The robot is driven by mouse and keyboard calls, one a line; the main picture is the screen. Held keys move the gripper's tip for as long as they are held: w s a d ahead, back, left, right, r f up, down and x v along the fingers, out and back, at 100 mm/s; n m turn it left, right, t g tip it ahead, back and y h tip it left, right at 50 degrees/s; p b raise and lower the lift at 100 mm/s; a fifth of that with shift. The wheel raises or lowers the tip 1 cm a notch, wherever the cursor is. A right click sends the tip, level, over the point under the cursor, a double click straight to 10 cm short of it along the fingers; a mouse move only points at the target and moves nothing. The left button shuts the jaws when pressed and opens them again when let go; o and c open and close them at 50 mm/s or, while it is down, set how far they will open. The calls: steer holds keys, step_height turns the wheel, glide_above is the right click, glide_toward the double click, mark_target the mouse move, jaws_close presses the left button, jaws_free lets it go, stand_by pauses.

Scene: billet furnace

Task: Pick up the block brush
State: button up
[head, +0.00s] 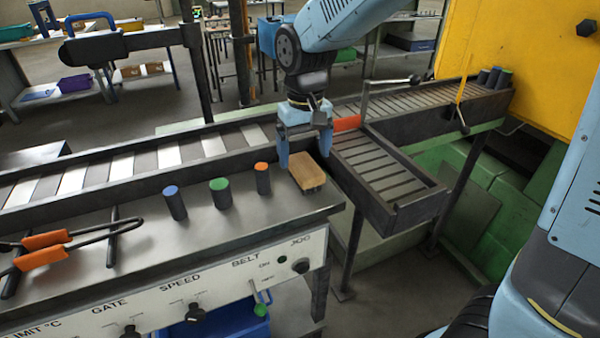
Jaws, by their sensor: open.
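The block brush (307,173) has a tan wooden body and dark bristles below. It lies on the grey metal bench top (150,260), near its right end. My gripper (305,160) is open and points down just above and around the far part of the brush. One light-blue finger shows on the left of the brush and the other behind its right side. Whether the fingers touch the brush, I cannot tell.
Three dark cylinders with blue, green and orange (262,179) tops stand left of the brush. Orange-handled tongs (45,250) lie at the far left. A roller conveyor (160,157) runs behind, and a slatted chute (385,180) lies to the right. Knobs line the front panel.

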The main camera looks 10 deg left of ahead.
mark_target(304, 164)
steer(key=shift+f, duration=2.4)
steer(key=c, duration=1.1)
steer(key=shift+r, duration=0.1)
steer(key=shift+r, duration=0.45)
step_height(304, 164, up, 3)
steer(key=shift+s+d+f, duration=0.1)
steer(key=shift+f, duration=0.1)
steer(key=s+d+r, duration=0.2)
steer(key=s+r, duration=0.1)
steer(key=s, duration=0.1)
steer(key=s+d+r, duration=0.2)
steer(key=s+r, duration=0.1)
steer(key=s, duration=0.1)
steer(key=s+d+r, duration=0.3)
steer(key=shift+s+r, duration=0.2)
steer(key=shift+s, duration=0.2)
